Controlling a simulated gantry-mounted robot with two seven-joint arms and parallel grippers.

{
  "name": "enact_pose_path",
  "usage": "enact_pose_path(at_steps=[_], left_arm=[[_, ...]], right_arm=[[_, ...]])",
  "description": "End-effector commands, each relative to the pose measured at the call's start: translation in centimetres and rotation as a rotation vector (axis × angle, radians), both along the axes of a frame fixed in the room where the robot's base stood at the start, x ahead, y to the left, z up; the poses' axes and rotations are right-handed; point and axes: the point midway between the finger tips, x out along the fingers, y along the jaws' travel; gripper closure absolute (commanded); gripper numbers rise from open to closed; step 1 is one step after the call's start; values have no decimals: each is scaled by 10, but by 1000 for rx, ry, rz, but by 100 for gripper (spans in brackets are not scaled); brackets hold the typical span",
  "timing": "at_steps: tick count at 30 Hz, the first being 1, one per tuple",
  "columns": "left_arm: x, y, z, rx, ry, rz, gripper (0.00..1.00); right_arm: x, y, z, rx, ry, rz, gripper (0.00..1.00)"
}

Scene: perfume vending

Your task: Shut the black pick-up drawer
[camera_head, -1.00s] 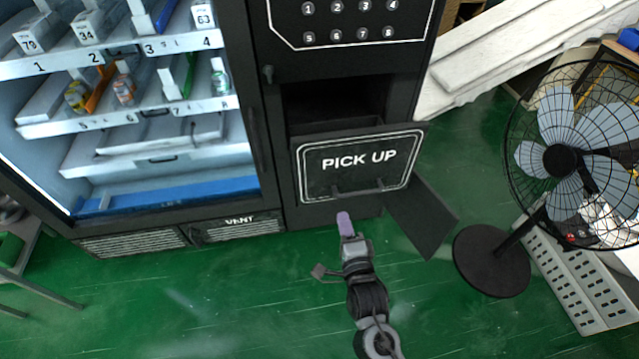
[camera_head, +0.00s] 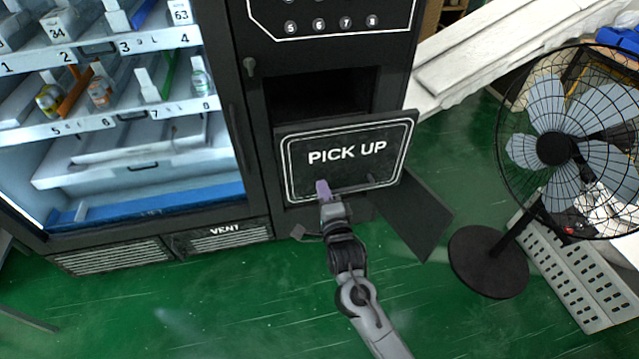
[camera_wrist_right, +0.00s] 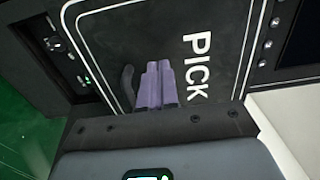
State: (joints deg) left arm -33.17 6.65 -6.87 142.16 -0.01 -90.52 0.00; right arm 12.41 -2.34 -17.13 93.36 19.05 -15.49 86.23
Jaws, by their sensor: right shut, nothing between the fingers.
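The black pick-up drawer (camera_head: 345,172), with a white frame and the words PICK UP on its front, stands out from the vending machine (camera_head: 255,105). A dark opening (camera_head: 318,95) shows above it. My right gripper (camera_head: 322,188), with purple fingers, is shut and empty in front of the lower left part of the drawer front. In the right wrist view the closed fingers (camera_wrist_right: 158,84) lie over the drawer front (camera_wrist_right: 207,25), beside a dark curved handle (camera_wrist_right: 128,85). I cannot tell whether they touch the front. My left gripper is not in view.
A lit glass compartment (camera_head: 120,110) with numbered shelves is on the left. A black flap or panel (camera_head: 415,215) slants out at the drawer's lower right. A standing fan (camera_head: 555,150) with a round base (camera_head: 490,262) is on the right. Green floor in front is clear.

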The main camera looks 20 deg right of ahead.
Motion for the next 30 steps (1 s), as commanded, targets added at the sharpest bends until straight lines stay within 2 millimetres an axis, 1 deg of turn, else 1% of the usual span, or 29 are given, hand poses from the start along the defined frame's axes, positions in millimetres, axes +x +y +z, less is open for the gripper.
enact_pose_path(at_steps=[1, 3, 9, 15, 25, 28, 30], left_arm=[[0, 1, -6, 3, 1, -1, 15], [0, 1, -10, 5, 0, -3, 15], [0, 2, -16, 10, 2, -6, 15], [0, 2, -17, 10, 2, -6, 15], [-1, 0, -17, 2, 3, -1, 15], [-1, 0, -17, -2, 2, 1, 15], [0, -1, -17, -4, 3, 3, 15]], right_arm=[[9, 0, -2, -2, -2, 0, 100], [18, -1, -2, -2, -2, 0, 100], [34, -1, -1, -1, 0, 0, 100], [40, -1, 0, 0, 1, 0, 100], [40, -1, 0, 0, 1, 0, 100], [43, -6, 0, 0, 0, -7, 100], [47, -15, 0, 1, 0, -19, 100]])
